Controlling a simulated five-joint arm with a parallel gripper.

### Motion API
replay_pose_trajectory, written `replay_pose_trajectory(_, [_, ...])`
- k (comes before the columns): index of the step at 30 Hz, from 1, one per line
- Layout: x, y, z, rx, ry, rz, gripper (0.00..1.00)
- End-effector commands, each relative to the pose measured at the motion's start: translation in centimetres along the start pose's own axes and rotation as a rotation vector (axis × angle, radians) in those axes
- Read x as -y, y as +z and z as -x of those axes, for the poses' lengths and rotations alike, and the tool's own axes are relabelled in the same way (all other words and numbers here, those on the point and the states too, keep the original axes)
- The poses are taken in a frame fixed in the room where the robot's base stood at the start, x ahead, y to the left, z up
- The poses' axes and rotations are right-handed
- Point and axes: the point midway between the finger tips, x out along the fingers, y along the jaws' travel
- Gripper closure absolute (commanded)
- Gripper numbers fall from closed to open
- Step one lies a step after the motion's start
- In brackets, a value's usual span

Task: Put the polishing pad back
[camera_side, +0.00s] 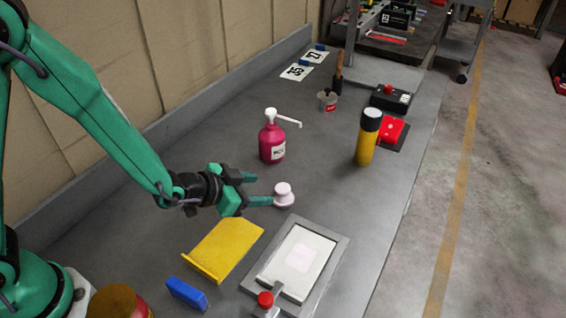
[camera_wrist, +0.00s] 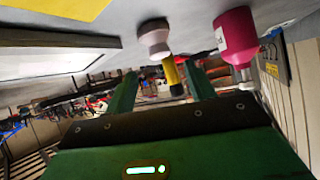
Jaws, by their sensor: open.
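The polishing pad appears to be the small pale pink knobbed piece (camera_side: 284,196) standing on the grey bench, just ahead of my gripper. It also shows in the wrist view (camera_wrist: 154,40), upside down. My gripper (camera_side: 260,189) is open and empty, reaching toward the pad, with one fingertip very close beside it. I cannot tell whether that fingertip touches it. In the wrist view, the fingers (camera_wrist: 161,72) are spread, with the pad beyond their tips. A grey-framed white panel (camera_side: 337,262) with a faint pink square lies in front of the pad.
A magenta pump bottle (camera_side: 272,142) stands behind the pad, and a yellow black-capped can (camera_side: 367,140) to its right. A yellow sheet (camera_side: 226,250) and blue block (camera_side: 187,294) lie nearer. A red-topped item (camera_side: 265,301) sits by the panel's near edge. The right bench edge drops off.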

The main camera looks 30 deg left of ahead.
Motion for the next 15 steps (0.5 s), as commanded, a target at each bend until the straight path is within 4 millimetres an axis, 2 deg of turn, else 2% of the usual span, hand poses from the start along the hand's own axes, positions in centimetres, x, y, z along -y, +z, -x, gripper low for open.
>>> replay_pose_trajectory(6, [0.00, 0.03, 1.21, 0.000, 0.000, 0.000, 0.46])
replay_pose_trajectory(15, [-0.01, 0.04, 1.39, 0.001, 0.000, 0.000, 0.46])
